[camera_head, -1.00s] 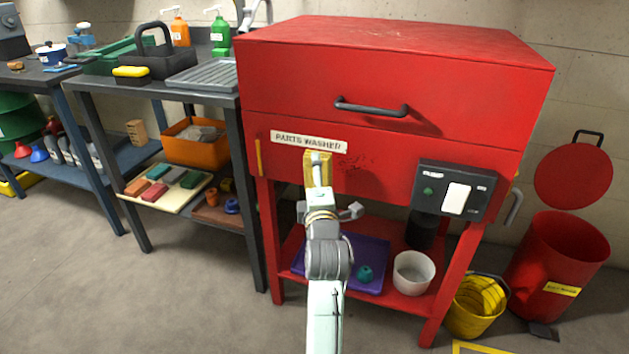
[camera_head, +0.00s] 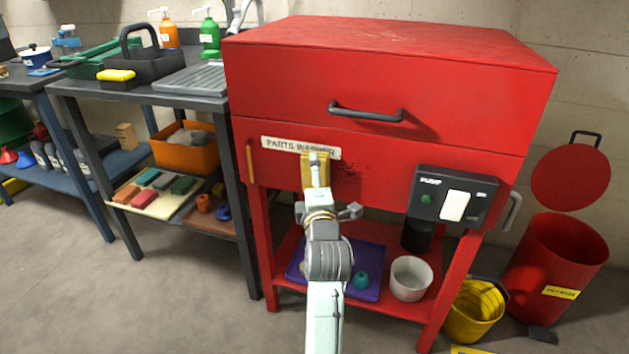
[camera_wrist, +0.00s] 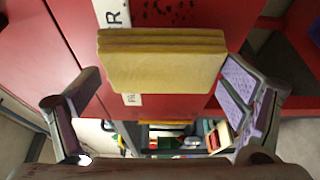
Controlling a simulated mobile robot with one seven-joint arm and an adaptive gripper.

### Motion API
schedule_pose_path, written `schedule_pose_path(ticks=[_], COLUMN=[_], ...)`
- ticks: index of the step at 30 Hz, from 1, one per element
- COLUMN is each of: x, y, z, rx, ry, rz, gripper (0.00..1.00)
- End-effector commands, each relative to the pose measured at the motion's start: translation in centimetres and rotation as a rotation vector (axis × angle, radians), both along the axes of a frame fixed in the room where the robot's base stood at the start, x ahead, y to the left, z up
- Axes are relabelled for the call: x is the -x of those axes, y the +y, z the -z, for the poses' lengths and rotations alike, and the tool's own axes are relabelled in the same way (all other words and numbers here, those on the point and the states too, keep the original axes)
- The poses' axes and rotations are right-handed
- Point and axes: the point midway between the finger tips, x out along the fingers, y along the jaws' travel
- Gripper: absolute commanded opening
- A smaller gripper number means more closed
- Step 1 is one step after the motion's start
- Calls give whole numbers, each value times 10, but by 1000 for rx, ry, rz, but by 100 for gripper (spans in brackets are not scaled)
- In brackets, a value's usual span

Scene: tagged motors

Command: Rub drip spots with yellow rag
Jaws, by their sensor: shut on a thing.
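The yellow rag (camera_head: 308,172) is a folded pad in my gripper (camera_head: 318,200), up by the red front panel of the parts washer (camera_head: 400,165). In the wrist view the rag (camera_wrist: 160,62) sits in front of the fingers, over the red panel; I cannot tell how firmly it touches. The dark drip spots (camera_head: 349,170) are on the panel just right of the rag in the head view. They show above the rag in the wrist view (camera_wrist: 170,10). The rag and my gripper hide part of the panel and the label's lower edge.
A white label (camera_head: 285,145) is above the rag. A black switch box (camera_head: 450,197) is to the right on the panel, and a dark handle (camera_head: 366,112) is above. A yellow handle (camera_head: 249,161) is at the left. A purple tray (camera_head: 370,260) and white bucket (camera_head: 411,278) stand on the lower shelf.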

Motion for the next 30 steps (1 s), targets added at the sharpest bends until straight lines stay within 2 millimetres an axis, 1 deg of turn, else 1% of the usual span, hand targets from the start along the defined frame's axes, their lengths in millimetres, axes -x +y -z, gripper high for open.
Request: schedule_pose_path(ticks=[27, 30], x=[-18, -17], y=[-6, -7], z=[-1, 0], rx=[0, 0], ry=[-1, -1], rz=[0, 1], gripper=[69, 69])
